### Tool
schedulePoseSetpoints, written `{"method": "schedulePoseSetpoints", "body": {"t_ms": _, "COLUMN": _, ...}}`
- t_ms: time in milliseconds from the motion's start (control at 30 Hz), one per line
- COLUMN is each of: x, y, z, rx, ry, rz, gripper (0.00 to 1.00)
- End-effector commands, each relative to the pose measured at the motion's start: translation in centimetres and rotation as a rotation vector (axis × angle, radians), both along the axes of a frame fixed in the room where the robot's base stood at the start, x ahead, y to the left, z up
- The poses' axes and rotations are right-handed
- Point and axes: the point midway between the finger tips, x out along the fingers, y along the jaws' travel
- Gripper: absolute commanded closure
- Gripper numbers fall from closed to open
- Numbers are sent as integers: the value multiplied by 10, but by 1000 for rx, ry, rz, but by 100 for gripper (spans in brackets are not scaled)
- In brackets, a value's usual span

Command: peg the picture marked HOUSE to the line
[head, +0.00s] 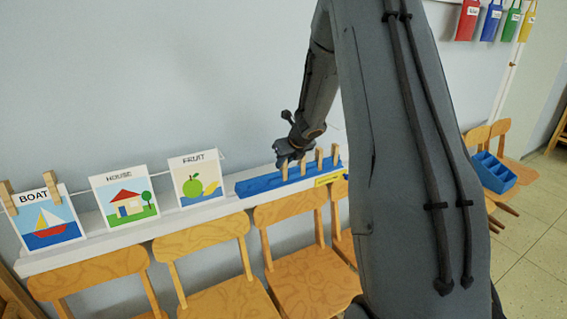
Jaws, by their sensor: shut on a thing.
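The HOUSE picture (125,197) shows a red-roofed house and a tree. It stands upright on the white ledge, between the BOAT picture (47,218) and the FRUIT picture (197,178). No pegs show on HOUSE or FRUIT; BOAT has a wooden peg (51,183) at each top corner. A thin white line (229,155) shows right of FRUIT. A blue peg rack (262,184) lies on the ledge with several upright wooden pegs (319,159). My gripper (287,160) is at the rack, shut on a wooden peg (285,172); whether the peg is clear of the rack cannot be told.
Wooden chairs (205,297) stand close along the front of the white ledge (92,222). A blue compartment box (493,172) sits on a chair at the right. Coloured pouches (490,20) hang at the upper right. The wall above the pictures is clear.

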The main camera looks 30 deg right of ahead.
Motion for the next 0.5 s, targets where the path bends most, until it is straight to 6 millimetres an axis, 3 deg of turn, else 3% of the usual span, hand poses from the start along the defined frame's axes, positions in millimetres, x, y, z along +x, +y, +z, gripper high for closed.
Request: {"method": "schedulePoseSetpoints", "body": {"t_ms": 500, "x": 0, "y": 0, "z": 19, "rx": 0, "ry": 0, "rz": 0, "gripper": 99}}
